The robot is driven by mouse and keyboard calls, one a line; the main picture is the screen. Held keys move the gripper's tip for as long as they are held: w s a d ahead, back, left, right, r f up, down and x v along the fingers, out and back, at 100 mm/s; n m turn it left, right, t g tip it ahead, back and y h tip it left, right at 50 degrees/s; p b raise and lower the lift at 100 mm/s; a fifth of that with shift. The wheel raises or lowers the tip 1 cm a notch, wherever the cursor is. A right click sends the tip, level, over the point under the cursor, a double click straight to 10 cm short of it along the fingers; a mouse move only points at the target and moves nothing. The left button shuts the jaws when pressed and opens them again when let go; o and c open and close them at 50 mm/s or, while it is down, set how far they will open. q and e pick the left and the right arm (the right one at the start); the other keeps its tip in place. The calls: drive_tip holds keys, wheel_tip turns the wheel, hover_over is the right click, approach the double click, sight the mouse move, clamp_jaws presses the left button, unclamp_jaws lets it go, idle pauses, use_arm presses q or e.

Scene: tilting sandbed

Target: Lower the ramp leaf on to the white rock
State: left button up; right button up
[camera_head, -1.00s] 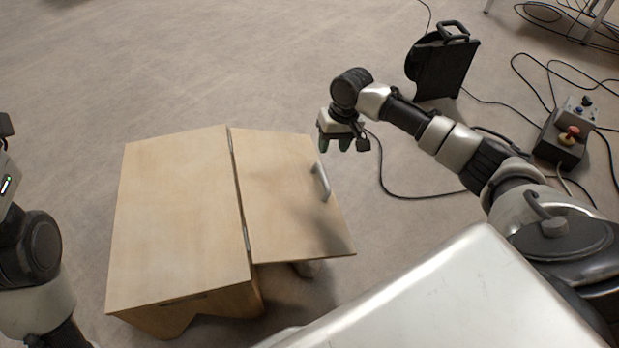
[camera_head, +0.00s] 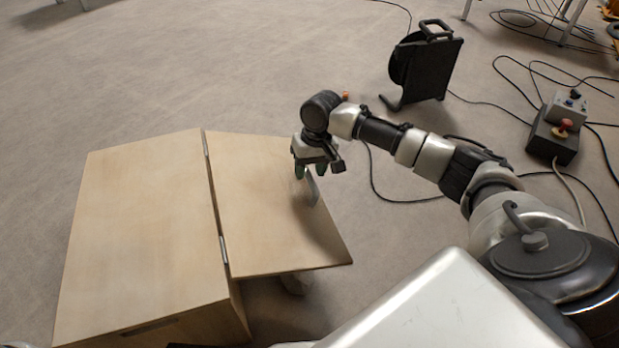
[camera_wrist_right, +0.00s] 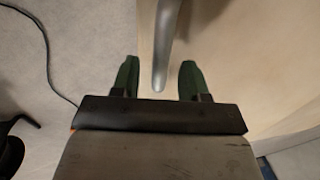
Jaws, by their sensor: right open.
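The ramp leaf (camera_head: 258,210) is a pale wooden panel hinged along the right edge of a wooden box (camera_head: 140,220). It sticks out to the right, raised above the floor. A grey bar handle (camera_head: 313,190) stands near its outer edge. My right gripper (camera_head: 311,173) is open over the handle, green fingertips pointing down. In the right wrist view the handle (camera_wrist_right: 161,60) reaches between the open fingers without visible contact. My left gripper is out of view.
A black cable reel (camera_head: 425,68) stands on the floor behind my right arm. A control box with a red button (camera_head: 556,130) sits at the right, with loose cables around it. The carpet behind the box is clear.

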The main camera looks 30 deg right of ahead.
drive_tip(key=shift+f, duration=0.3)
drive_tip(key=shift+c, duration=0.3)
clamp_jaws()
